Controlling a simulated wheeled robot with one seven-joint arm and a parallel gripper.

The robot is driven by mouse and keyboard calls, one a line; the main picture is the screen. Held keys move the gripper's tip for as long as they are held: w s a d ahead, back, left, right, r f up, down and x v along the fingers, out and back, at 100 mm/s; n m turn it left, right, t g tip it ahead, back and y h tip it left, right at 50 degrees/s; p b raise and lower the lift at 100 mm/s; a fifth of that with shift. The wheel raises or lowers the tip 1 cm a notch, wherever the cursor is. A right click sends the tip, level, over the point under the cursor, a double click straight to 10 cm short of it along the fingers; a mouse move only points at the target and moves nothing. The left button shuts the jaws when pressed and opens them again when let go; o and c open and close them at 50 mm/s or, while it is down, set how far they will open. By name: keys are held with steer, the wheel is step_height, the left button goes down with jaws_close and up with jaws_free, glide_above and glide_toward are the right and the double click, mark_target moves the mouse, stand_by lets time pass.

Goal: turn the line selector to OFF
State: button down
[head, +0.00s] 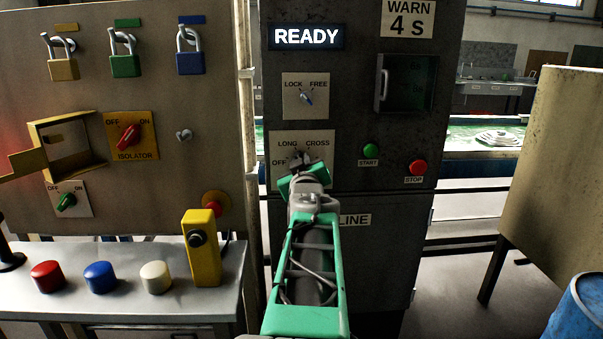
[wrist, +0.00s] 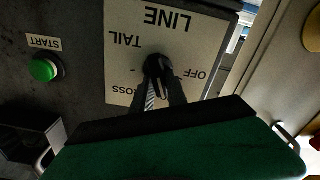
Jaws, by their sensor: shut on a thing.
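The line selector is a knob (wrist: 156,64) on a pale plate (head: 320,143) on the grey cabinet in the head view. Its legible marks there are LONG, CROSS and OFF, with OFF at the left. The wrist view shows the plate upside down, with LINE, TAIL, OFF and part of CROSS readable. My gripper (head: 302,164) is at the plate, shut on the knob, and its fingers flank it in the wrist view (wrist: 160,82). My gripper hides most of the knob and the plate's lower part in the head view. I cannot tell which mark the knob points to.
A LOCK/FREE switch (head: 307,98) sits just above, and a READY display (head: 307,36) higher up. The green START button (head: 370,151) and red STOP button (head: 418,167) are to the right. A yellow post (head: 201,260) stands on the bench at left.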

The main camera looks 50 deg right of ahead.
stand_by(0.3)
steer(key=c, duration=1.3)
jaws_free()
steer(key=b+v, duration=0.1)
steer(key=v, duration=0.7)
